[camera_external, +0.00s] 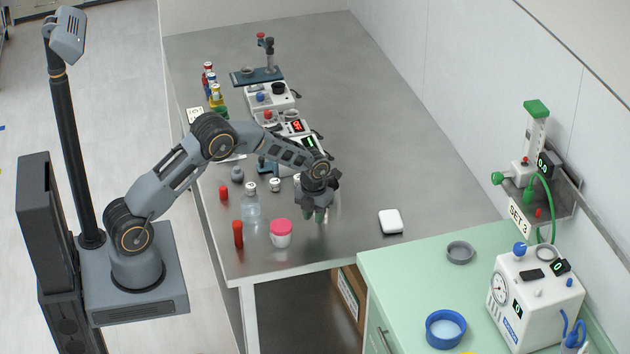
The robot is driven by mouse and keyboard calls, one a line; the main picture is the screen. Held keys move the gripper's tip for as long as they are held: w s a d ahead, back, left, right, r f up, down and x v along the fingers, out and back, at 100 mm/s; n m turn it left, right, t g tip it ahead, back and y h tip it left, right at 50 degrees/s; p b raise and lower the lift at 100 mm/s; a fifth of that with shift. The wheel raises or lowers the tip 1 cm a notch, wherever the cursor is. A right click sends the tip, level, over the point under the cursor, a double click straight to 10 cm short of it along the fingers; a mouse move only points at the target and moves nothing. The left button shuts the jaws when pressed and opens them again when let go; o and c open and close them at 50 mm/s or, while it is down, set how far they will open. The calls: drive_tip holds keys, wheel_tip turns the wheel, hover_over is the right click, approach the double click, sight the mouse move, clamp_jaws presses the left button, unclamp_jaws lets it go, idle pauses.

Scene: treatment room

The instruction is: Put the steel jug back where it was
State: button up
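My gripper (319,212) points down low over the front part of the steel table (355,150). The table is left of the green counter. The fingers are small and dark here, and I cannot tell whether they are open, shut or holding something. I cannot make out a steel jug for certain. A pale object partly shows just left of my gripper, mostly hidden by the arm, and I cannot tell what it is.
Left of my gripper stand a pink-lidded white jar (281,234), a clear bottle (251,205) and a red cylinder (238,234). A white box (390,222) lies to the right. The green counter (400,290) holds a grey dish (460,252) and a blue bowl (445,329).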

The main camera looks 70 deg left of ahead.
drive_tip(key=shift+o, duration=1.3)
drive_tip(key=shift+r, duration=0.15)
wheel_tip(320, 180, up, 12)
drive_tip(key=shift+f+b, duration=0.15)
drive_tip(key=shift+b, duration=0.8)
drive_tip(key=s+d+r+n+t, duration=0.1)
drive_tip(key=s+d+r+n, duration=0.3)
drive_tip(key=s+r+n, duration=0.25)
drive_tip(key=s+d+r+n+t, duration=0.1)
drive_tip(key=s+d+r+n, duration=0.4)
drive_tip(key=s+n, duration=0.25)
drive_tip(key=s+d+f+n+t, duration=0.1)
drive_tip(key=s+d+n, duration=0.3)
drive_tip(key=s+n, duration=0.9)
drive_tip(key=shift+s+d+f+t, duration=0.2)
drive_tip(key=shift+s+f+t, duration=0.2)
drive_tip(key=shift+s+t, duration=0.2)
